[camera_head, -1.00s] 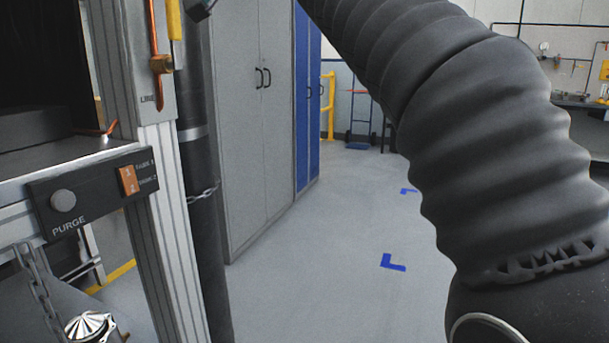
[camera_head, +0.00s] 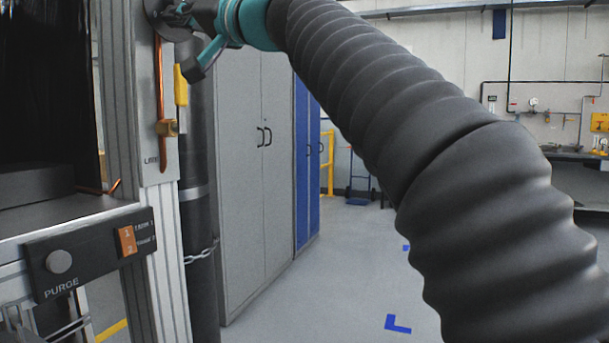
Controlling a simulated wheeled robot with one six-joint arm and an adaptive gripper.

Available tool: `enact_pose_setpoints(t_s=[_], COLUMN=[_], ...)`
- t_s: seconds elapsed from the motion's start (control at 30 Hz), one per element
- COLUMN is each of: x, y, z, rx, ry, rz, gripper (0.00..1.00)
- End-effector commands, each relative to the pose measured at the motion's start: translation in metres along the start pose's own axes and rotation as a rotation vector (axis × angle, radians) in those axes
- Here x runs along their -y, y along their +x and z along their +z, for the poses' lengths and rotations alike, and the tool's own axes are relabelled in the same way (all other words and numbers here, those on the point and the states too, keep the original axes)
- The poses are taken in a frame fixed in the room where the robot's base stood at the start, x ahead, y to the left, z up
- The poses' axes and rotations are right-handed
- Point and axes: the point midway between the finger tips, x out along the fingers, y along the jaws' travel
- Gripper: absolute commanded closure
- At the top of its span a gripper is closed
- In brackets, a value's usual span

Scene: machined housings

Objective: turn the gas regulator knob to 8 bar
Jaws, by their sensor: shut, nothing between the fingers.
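My gripper (camera_head: 180,22) is at the top left of the head view, on the end of my arm with its teal wrist. It looks shut with nothing in it, and its far end is next to a dark round part (camera_head: 154,14) at the upper edge of the frame post. That part is cut off and partly covered, so I cannot tell whether it is the regulator knob or whether my gripper touches it. No scale or bar reading is legible.
Below my gripper are a copper tube (camera_head: 159,85), a brass fitting (camera_head: 167,128) and a yellow part (camera_head: 181,85). A PURGE button panel (camera_head: 92,258) is at lower left. A chained dark cylinder (camera_head: 201,225) stands before grey cabinets (camera_head: 240,190).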

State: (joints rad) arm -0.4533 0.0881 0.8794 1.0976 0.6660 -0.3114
Motion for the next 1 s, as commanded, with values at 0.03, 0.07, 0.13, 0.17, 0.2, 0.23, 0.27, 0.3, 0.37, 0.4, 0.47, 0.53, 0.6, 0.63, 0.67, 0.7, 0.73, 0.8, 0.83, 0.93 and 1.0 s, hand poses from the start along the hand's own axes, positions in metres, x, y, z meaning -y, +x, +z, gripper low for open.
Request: enact_pose_setpoints(t_s=[0.03,0.07,0.13,0.17,0.2,0.23,0.27,0.3,0.37,0.4,0.47,0.53,0.6,0.63,0.67,0.7,0.73,0.8,0.83,0.93,1.0], x=[0.0018,0.0025,0.0039,0.0044,0.005,0.0055,0.0059,0.0063,0.0069,0.0072,0.0075,0.0077,0.0077,0.0077,0.0077,0.0077,0.0077,0.0077,0.0077,0.0078,0.0083], y=[0.0001,0.0001,0.0002,0.0003,0.0003,0.0004,0.0004,0.0004,0.0005,0.0005,0.0005,0.0004,0.0004,0.0004,0.0004,0.0003,0.0003,0.0003,0.0003,-0.0001,-0.0007], z=[-0.0004,-0.0008,-0.0012,-0.0014,-0.0016,-0.0018,-0.002,-0.0022,-0.0025,-0.0026,-0.0028,-0.003,-0.0031,-0.0031,-0.0031,-0.0032,-0.0033,-0.0033,-0.0033,-0.0021,0.0], rx=[0.0,0.0,0.0,0.0,0.0,0.0,0.0,0.0,-0.001,-0.001,-0.001,-0.001,-0.002,-0.002,-0.002,-0.002,-0.002,-0.002,-0.002,-0.003,-0.003], ry=[0.0,0.0,0.0,0.0,0.0,0.0,0.0,-0.001,-0.001,-0.001,-0.001,-0.001,-0.001,-0.001,-0.001,-0.001,-0.001,-0.001,-0.001,-0.001,-0.001], rz=[-0.001,-0.001,-0.001,-0.001,0.0,0.0,0.0,0.0,0.0,0.0,0.0,0.0,0.0,0.0,0.0,0.0,0.0,0.0,0.0,0.0,0.0], gripper=[1.0,1.0,1.0,1.0,1.0,1.0,1.0,1.0,1.0,1.0,1.0,1.0,1.0,1.0,1.0,1.0,1.0,1.0,1.0,1.0,1.0])
